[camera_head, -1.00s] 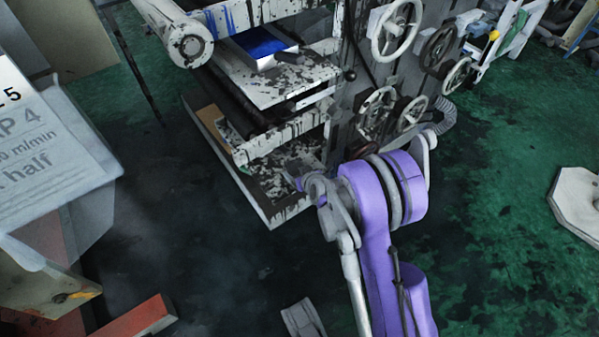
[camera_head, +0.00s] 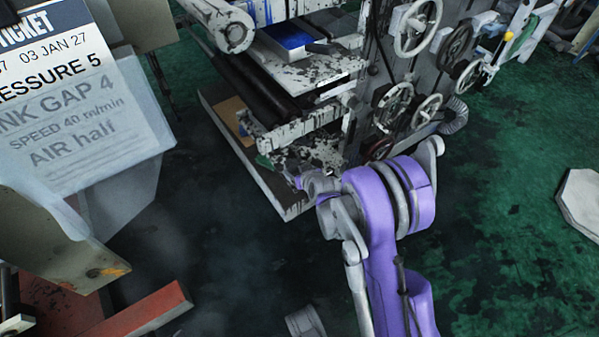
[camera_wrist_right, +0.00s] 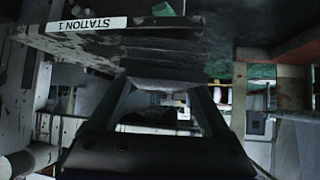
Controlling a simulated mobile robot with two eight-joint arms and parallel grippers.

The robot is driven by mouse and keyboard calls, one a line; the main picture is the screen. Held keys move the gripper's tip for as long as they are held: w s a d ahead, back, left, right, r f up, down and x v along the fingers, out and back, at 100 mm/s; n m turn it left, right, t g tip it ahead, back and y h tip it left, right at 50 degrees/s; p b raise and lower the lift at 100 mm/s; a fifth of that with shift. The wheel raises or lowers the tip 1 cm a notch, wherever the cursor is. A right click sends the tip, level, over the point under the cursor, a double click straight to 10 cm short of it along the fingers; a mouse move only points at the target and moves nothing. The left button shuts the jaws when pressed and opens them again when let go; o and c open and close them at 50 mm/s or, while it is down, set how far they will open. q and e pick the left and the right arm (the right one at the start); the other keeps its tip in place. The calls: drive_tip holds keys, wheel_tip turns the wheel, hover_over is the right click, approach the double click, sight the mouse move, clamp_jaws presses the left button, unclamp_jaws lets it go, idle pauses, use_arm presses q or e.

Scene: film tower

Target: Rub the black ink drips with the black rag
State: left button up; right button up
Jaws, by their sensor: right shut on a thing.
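My right arm reaches to the lower shelf of the ink-splashed press (camera_head: 300,135) in the head view. The right gripper (camera_head: 298,182) is mostly hidden behind its own wrist there. In the right wrist view, the two fingers of the right gripper (camera_wrist_right: 165,87) point at the underside of a panel. A dark lump between them, likely the black rag (camera_wrist_right: 150,116), is hard to make out. Black ink drips (camera_wrist_right: 165,48) streak the panel beside a "STATION 1" label (camera_wrist_right: 87,24). More black drips (camera_head: 290,134) run down the press's white bars. My left gripper is out of view.
A paper ticket (camera_head: 75,105) is close at the left, above a red bar (camera_head: 150,312). A pale slab (camera_head: 580,200) lies at far right. Dark-stained green floor is open between.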

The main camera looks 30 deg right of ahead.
drive_tip(key=shift+s+d+r+p, duration=0.15)
drive_tip(key=shift+r+p, duration=0.1)
drive_tip(key=shift+r, duration=0.3)
drive_tip(key=shift+w+d+r+p, duration=0.1)
drive_tip(key=shift+r+p, duration=0.15)
drive_tip(key=shift+r, duration=0.3)
drive_tip(key=shift+r+p, duration=1.35)
drive_tip(key=shift+r, duration=0.9)
